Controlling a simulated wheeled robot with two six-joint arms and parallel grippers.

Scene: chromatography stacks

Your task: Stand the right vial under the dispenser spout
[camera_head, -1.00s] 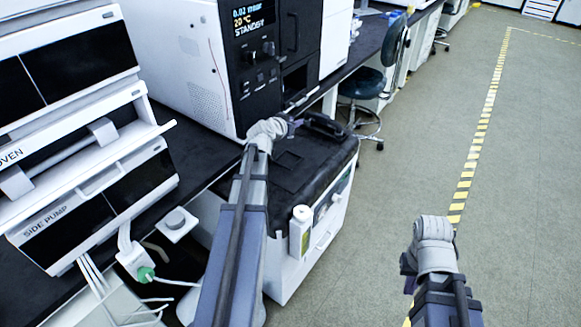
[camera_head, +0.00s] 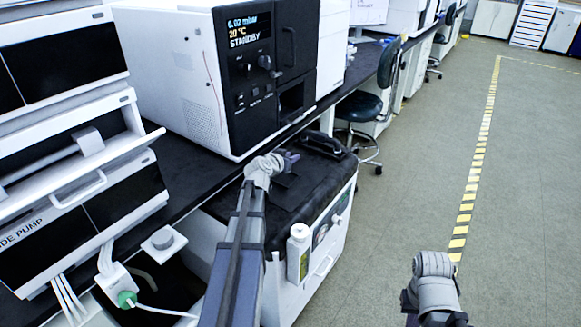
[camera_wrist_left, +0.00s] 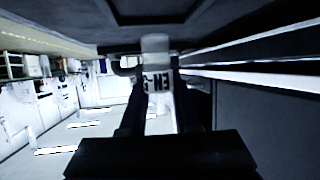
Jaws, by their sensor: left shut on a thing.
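My left gripper (camera_head: 291,158) is over the black top of a white cabinet, in front of the bench edge. In the left wrist view its two dark fingers (camera_wrist_left: 157,108) are shut on a vial (camera_wrist_left: 156,82) with a pale cap and a white label with black letters. The vial is too small or hidden to make out in the head view. A black-fronted instrument (camera_head: 252,92) reading STANDBY stands on the bench, with a dark recess low in its front. I cannot make out a spout. My right gripper (camera_head: 409,302) is at the lower right; its fingers are not clear.
The cabinet (camera_head: 300,190) has a white bottle (camera_head: 299,252) at its front side. A stack of white modules (camera_head: 70,150) fills the left. A dark chair (camera_head: 362,108) stands beyond the cabinet. The floor (camera_head: 400,220) to the right is clear.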

